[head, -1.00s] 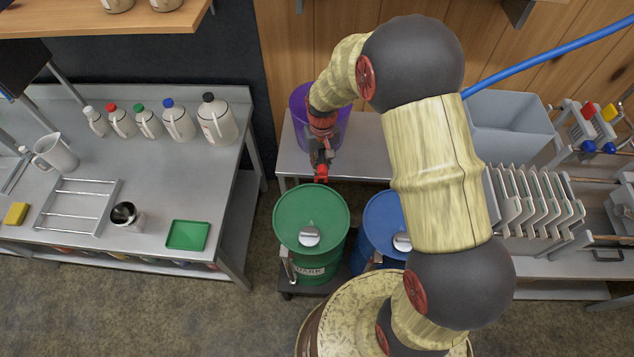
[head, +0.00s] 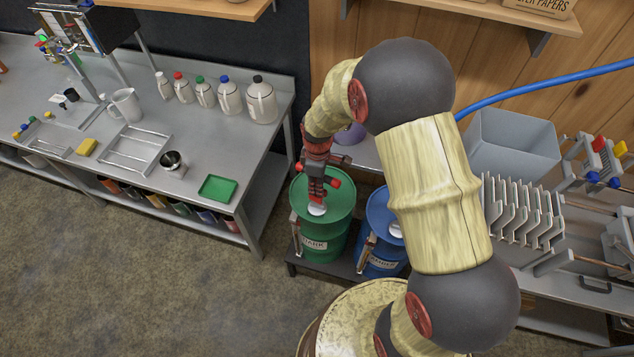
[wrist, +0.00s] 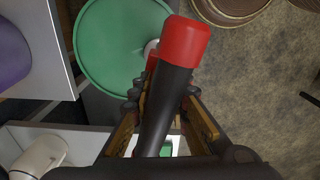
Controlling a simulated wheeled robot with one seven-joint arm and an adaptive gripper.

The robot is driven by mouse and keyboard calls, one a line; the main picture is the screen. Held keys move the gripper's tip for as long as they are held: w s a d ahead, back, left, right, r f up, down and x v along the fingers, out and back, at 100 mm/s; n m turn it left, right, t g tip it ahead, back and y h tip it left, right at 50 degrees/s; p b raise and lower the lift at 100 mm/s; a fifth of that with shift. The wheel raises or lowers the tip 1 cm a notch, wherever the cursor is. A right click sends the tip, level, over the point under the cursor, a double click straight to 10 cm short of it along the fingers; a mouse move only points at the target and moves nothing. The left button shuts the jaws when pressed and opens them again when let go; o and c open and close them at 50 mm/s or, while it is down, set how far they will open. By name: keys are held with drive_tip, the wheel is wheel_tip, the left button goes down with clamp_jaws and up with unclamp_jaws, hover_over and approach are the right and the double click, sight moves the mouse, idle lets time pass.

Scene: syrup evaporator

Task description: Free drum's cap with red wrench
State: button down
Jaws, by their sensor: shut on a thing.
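The green drum (head: 325,243), labelled "DARK", stands upright on a low dark platform. Its pale round cap (head: 317,209) is on the lid, just below my gripper (head: 317,192). In the wrist view, the green lid (wrist: 112,45) fills the upper left, and the cap (wrist: 150,47) is mostly hidden behind the wrench. My gripper (wrist: 165,118) is shut on the wrench (wrist: 187,42), which has a dark handle and a red end. The wrench's red end also shows in the head view (head: 333,182). Whether the wrench touches the cap cannot be told.
A blue drum (head: 380,255) with its own cap stands close on the right. A purple bucket (head: 350,134) is behind, on a grey bench. A bench at left holds several jugs (head: 262,100) and a green tray (head: 217,188). The floor in front is open.

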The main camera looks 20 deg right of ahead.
drive_tip(key=shift+a+n, duration=0.1)
drive_tip(key=shift+n, duration=0.5)
drive_tip(key=shift+w+f+n, duration=0.1)
drive_tip(key=shift+w+n, duration=0.05)
drive_tip(key=shift+n, duration=0.45)
drive_tip(key=shift+f+b, duration=0.85)
drive_tip(key=shift+f, duration=0.3)
drive_tip(key=b, duration=0.2)
hover_over(317, 207)
drive_tip(key=shift+w+f, duration=0.15)
drive_tip(key=shift+f, duration=1)
drive_tip(key=shift+w+f, duration=0.15)
drive_tip(key=shift+f, duration=0.95)
drive_tip(key=n, duration=0.5)
drive_tip(key=shift+n, duration=0.4)
